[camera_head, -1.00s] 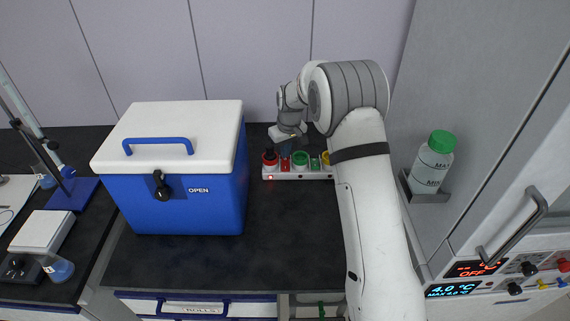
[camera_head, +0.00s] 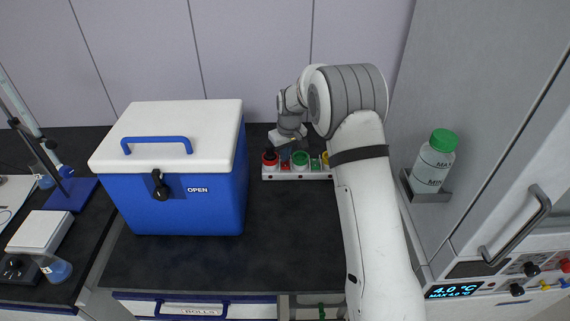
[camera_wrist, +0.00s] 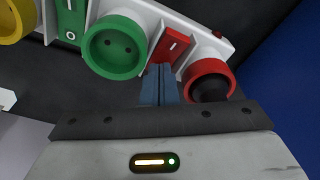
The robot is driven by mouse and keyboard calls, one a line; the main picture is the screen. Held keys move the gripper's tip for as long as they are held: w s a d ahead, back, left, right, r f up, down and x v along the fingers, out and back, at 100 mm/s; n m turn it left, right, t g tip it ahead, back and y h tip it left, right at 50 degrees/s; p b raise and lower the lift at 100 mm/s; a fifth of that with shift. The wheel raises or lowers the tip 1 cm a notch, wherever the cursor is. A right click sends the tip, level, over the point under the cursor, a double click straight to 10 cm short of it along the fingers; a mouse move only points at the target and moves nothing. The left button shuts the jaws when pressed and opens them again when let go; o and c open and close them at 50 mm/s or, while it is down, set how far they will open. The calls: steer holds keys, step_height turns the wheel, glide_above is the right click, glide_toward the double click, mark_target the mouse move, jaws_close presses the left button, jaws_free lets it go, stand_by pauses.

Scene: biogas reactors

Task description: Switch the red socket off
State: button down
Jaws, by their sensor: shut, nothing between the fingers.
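The red socket (camera_wrist: 209,80) is on a white power strip (camera_wrist: 150,12) and has a black plug in it; it also shows in the head view (camera_head: 270,159). Its red switch (camera_wrist: 173,44) lies just left of it in the wrist view, with a white mark on its upper half. My gripper (camera_wrist: 160,70) is shut and empty. Its fingertips overlap the lower end of the red switch and hide that part. I cannot tell whether they touch it.
A green socket (camera_wrist: 114,46), a green switch (camera_wrist: 70,20) and a yellow socket (camera_wrist: 12,20) share the strip. A blue cooler box (camera_head: 175,200) stands left of it. A bottle (camera_head: 433,163) hangs on the right cabinet. The front counter is clear.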

step_height(320, 180, up, 7)
steer(key=p, duration=0.3)
stand_by(0.5)
steer(key=s+d+r+m+t, duration=0.1)
steer(key=s+d+r+m, duration=0.1)
steer(key=s+d+r, duration=0.5)
steer(key=s+d+r+m, duration=0.1)
steer(key=s+d+r, duration=0.1)
steer(key=s+r, duration=0.75)
steer(key=s+d+f+m, duration=0.1)
steer(key=s+d, duration=0.1)
steer(key=s, duration=0.9)
steer(key=s+d+m, duration=0.2)
steer(key=s+d, duration=0.1)
steer(key=s, duration=0.9)
steer(key=shift+f+t+h, duration=0.35)
steer(key=shift+t+h, duration=0.05)
